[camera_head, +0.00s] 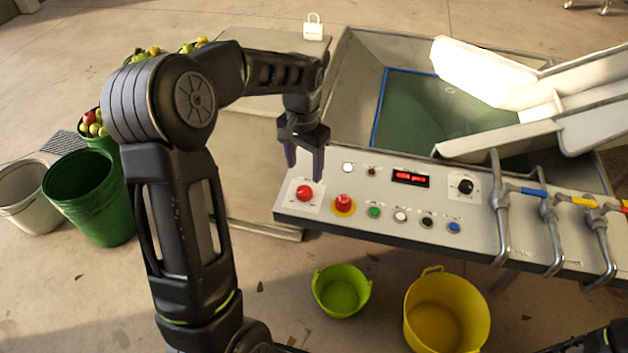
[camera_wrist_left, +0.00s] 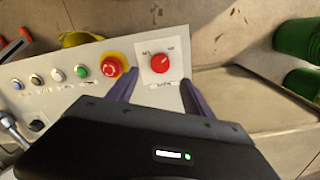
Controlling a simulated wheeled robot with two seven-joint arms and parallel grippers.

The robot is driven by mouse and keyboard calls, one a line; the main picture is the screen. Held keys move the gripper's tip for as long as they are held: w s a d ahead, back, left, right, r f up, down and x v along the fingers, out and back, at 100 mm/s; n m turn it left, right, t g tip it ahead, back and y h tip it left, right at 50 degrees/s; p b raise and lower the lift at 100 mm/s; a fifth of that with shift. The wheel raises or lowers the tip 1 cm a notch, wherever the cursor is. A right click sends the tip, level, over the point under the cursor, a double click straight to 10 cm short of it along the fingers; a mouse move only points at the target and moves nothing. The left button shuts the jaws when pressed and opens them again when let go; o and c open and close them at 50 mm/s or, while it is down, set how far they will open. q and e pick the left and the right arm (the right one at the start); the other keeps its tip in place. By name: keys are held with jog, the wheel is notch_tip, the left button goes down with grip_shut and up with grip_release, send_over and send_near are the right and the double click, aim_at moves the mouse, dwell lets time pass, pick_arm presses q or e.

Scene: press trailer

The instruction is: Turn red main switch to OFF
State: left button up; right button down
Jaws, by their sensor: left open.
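The red main switch (camera_head: 304,192) is a round red knob on a white square plate at the left end of the grey control panel (camera_head: 385,226). In the left wrist view the red knob (camera_wrist_left: 160,63) shows ahead of the fingers, roughly between their lines. Its pointer angle is too small to tell surely. My left gripper (camera_head: 304,163) is open and empty, above and just behind the knob, fingers pointing down. It also shows in the left wrist view (camera_wrist_left: 160,92), apart from the knob. My right gripper is not clearly in view.
A red emergency button (camera_head: 344,203) on a yellow ring sits right beside the switch. Several small buttons, a red display (camera_head: 410,178) and a black knob (camera_head: 466,186) follow to the right. A green tub (camera_head: 341,290) and yellow tub (camera_head: 446,312) stand below on the floor.

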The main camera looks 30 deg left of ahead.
aim_at(305, 190)
pick_arm(q)
jog(key=shift+s, duration=0.15)
jog(key=shift+f+p, duration=0.4)
jog(key=shift+f, duration=3.55)
grip_shut()
